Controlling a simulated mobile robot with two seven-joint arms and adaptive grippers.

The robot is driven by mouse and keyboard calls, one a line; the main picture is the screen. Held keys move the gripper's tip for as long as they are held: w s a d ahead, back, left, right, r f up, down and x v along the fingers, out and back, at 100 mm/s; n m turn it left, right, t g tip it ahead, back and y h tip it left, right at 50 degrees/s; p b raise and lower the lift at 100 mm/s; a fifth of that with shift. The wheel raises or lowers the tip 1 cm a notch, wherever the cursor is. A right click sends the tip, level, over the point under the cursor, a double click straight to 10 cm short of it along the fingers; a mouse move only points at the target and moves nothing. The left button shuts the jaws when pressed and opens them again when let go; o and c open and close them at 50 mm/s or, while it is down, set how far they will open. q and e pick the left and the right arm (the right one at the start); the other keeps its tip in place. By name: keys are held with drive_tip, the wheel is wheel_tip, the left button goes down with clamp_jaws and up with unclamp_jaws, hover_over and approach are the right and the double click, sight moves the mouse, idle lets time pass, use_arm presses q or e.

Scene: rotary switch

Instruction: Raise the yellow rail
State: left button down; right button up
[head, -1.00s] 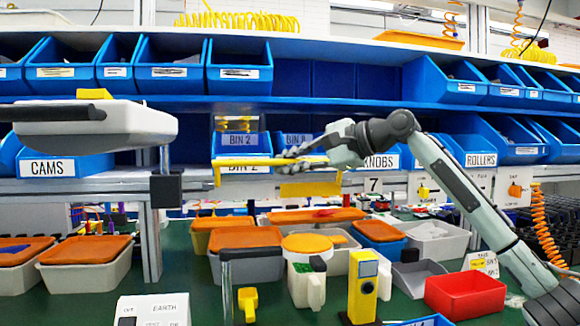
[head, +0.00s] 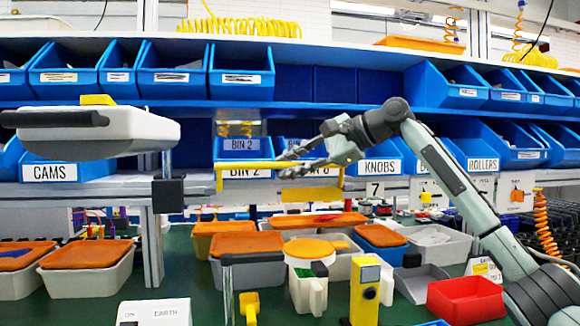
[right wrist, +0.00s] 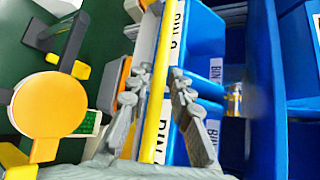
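My right gripper (head: 287,163) reaches in from the right at the rail's right part. Its fingers are spread, one on each side of the rail. In the right wrist view my right gripper (right wrist: 160,98) has a clear gap between the rail and the right finger; the left finger is closer, and contact cannot be told. My left gripper is not in view.
Blue bins (head: 240,80) fill the shelves behind. A pale, dark-edged fixture (head: 100,135) juts out at the left. Lidded tubs (head: 245,250), a red bin (head: 466,297) and a yellow device (head: 365,293) crowd the green bench below.

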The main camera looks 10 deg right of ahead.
drive_tip(key=shift+o, duration=0.7)
drive_tip(key=shift+s+d, duration=0.1)
drive_tip(key=shift+d, duration=0.05)
drive_tip(key=v, duration=1.1)
drive_tip(key=shift+s+d+r, duration=0.2)
drive_tip(key=shift+d, duration=0.05)
